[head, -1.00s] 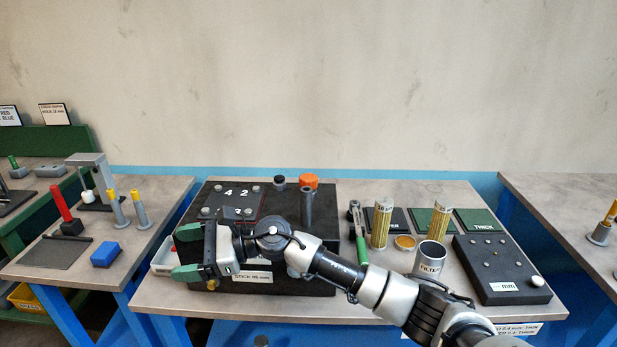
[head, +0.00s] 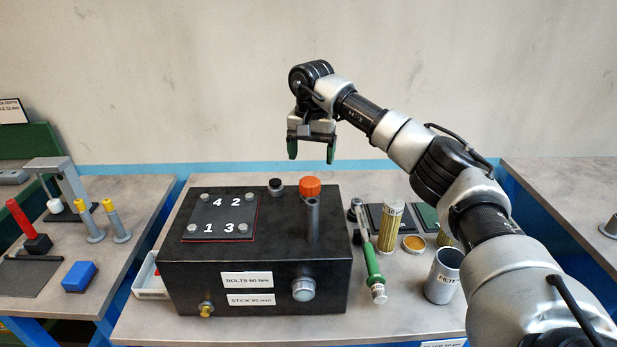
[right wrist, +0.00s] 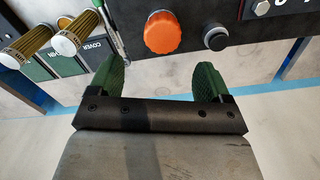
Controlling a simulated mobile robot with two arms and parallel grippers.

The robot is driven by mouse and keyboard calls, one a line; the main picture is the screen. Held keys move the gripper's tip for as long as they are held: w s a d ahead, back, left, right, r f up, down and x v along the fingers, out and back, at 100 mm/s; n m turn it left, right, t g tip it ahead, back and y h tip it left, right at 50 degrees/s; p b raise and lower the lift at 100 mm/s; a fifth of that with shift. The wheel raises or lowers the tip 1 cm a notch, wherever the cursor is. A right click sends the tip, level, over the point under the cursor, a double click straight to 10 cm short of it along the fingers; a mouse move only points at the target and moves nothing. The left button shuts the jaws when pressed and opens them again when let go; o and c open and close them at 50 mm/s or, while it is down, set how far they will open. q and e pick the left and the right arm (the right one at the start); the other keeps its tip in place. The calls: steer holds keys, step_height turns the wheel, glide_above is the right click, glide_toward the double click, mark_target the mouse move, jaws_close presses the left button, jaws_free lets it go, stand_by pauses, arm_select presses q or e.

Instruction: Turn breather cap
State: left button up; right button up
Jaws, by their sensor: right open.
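The orange ribbed cap (head: 310,186), which looks like the breather cap, sits on top of the black box (head: 260,262), behind a grey upright tube (head: 312,220). My right gripper (head: 312,157) is above the cap, fingers pointing down, open and empty. In the right wrist view the orange cap (right wrist: 162,32) lies beyond and between the green fingertips (right wrist: 157,72), apart from them. My left gripper is not in view.
A small black cap (head: 275,186) stands just left of the orange cap. A plate with numbered bolts (head: 220,218) is on the box's left.

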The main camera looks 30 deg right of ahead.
mark_target(310, 179)
step_height(310, 179, down, 6)
steer(key=shift+w+r+p, duration=0.15)
steer(key=shift+r+p, duration=0.1)
steer(key=shift+p, duration=0.15)
step_height(310, 179, down, 3)
steer(key=shift+r, duration=0.2)
steer(key=shift+w, duration=0.1)
steer(key=shift+c, duration=0.3)
steer(key=c, duration=0.9)
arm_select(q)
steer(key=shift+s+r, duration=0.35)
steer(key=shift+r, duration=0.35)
arm_select(e)
steer(key=shift+o, duration=0.2)
